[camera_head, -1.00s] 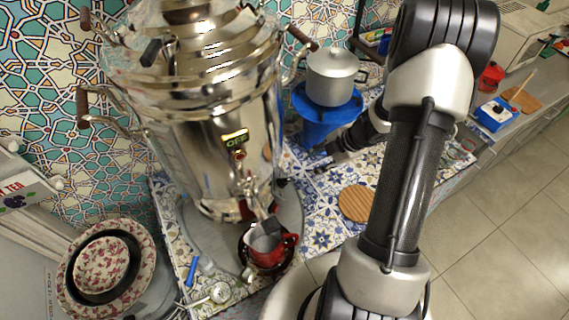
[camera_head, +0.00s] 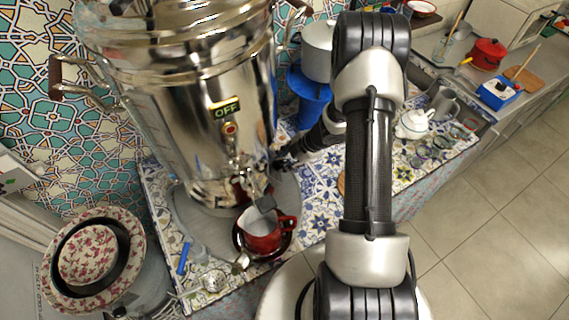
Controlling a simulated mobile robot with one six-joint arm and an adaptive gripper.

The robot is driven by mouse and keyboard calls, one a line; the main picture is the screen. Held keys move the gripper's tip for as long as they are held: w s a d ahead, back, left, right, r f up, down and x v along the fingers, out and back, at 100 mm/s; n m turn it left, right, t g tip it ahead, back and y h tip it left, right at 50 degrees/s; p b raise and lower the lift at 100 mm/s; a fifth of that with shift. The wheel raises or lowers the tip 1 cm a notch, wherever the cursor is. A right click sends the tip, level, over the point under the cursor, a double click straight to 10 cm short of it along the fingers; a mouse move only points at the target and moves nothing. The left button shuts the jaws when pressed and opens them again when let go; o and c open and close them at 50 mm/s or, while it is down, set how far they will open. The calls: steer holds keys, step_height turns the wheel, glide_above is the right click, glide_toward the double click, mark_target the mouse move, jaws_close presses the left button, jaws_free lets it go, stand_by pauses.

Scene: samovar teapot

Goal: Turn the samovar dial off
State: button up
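The large shiny silver samovar (camera_head: 180,130) stands on the tiled counter at centre left. A small lit display (camera_head: 226,109) on its front reads "OFF". A small round reddish dial (camera_head: 230,128) sits just under the display. The spout (camera_head: 243,178) is below it, with a red mug (camera_head: 262,236) beneath. My gripper (camera_head: 284,158) is dark and small in view, to the right of the spout and lower right of the dial, apart from the dial in the picture. My arm and the viewing angle hide much of it, and I cannot tell its finger opening.
A silver pot (camera_head: 318,50) stands on a blue stand (camera_head: 308,95) behind my arm. A white teapot (camera_head: 413,124) and glasses are right of my arm. Stacked floral plates (camera_head: 90,255) are at lower left. A blue item (camera_head: 184,258) lies near the counter's front.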

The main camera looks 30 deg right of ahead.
steer(key=shift+w+a+f, duration=0.15)
steer(key=shift+f, duration=0.2)
steer(key=shift+c, duration=0.2)
steer(key=c, duration=0.7)
steer(key=shift+c, duration=0.2)
